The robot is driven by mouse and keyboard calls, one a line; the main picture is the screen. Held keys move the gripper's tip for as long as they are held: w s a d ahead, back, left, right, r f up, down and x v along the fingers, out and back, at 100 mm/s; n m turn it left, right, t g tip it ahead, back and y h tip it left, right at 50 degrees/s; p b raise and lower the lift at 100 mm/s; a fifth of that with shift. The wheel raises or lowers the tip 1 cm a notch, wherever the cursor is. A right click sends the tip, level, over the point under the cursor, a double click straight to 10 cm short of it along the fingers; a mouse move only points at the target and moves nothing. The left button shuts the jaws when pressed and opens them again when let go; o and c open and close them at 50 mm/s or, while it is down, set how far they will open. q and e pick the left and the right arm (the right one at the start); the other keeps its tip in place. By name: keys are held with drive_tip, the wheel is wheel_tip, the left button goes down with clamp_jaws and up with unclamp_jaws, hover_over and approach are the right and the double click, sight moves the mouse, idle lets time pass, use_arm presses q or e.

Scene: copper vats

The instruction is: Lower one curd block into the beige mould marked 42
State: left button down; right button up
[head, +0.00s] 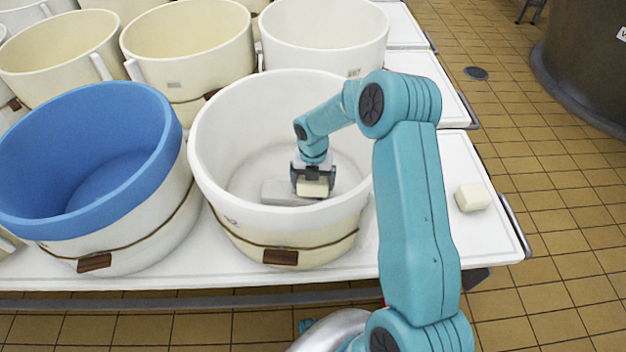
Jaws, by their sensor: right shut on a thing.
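My right gripper (312,180) reaches down inside the front middle mould (215,150), which has a whitish inside and a beige lower wall. It is shut on a pale cream curd block (313,188) and holds it low within the rim. I cannot tell if the block touches the mould's floor. A second curd block (473,197) lies on the white table to the right. No number 42 is readable on any mould. My left gripper is not in view.
A blue-rimmed mould (85,225) stands close on the left. Cream moulds (190,50) and a white mould (325,40) stand behind. The white table (450,235) is mostly bare at right.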

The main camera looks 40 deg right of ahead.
drive_tip(key=shift+f+b, duration=0.6)
drive_tip(key=shift+f, duration=0.25)
idle(0.5)
drive_tip(key=o, duration=0.9)
drive_tip(key=shift+o, duration=0.2)
wheel_tip(320, 180, up, 16)
drive_tip(key=p, duration=0.2)
drive_tip(key=shift+r+p, duration=0.2)
drive_tip(key=shift+p, duration=0.15)
